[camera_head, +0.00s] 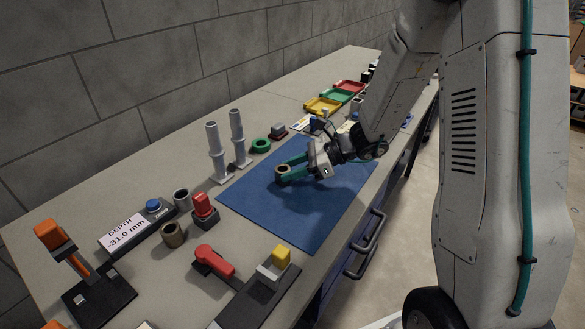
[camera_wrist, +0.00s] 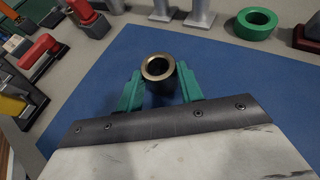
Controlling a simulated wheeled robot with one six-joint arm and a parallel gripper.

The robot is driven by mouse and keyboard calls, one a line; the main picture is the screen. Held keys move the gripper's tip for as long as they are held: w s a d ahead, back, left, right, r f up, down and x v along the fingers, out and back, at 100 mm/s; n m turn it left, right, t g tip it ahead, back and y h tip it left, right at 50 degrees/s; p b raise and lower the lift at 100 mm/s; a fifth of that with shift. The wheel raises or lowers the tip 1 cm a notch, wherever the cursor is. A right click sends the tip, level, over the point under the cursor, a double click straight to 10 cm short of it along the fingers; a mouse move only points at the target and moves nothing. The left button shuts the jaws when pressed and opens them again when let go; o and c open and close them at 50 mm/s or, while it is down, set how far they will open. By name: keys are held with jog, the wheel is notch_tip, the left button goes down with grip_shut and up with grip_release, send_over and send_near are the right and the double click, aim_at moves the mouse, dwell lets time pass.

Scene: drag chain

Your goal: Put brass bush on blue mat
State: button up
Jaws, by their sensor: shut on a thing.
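The brass bush (camera_wrist: 158,71) is a short hollow cylinder with a brassy rim, held upright between the two green fingers of my gripper (camera_wrist: 160,90) in the wrist view. In the head view my gripper (camera_head: 284,170) reaches over the blue mat (camera_head: 300,213), with the bush (camera_head: 282,171) at its fingertips. The bush is over the mat's left-back part. I cannot tell whether its underside touches the mat. The mat lies flat on the bench and also fills much of the wrist view (camera_wrist: 240,90).
Two grey post stands (camera_head: 216,150) and a green ring (camera_head: 260,145) stand behind the mat. A brass-coloured ring (camera_head: 172,235), a dark ring (camera_head: 182,199), a red-topped block (camera_head: 204,209) and a depth display (camera_head: 130,230) are at left. The mat's front part is clear.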

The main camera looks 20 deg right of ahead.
jog(key=o, duration=1.2)
jog(key=shift+o, duration=0.2)
jog(key=shift+d, duration=0.1)
jog(key=v, duration=0.7)
jog(key=shift+d+r, duration=0.15)
jog(key=shift+d, duration=0.05)
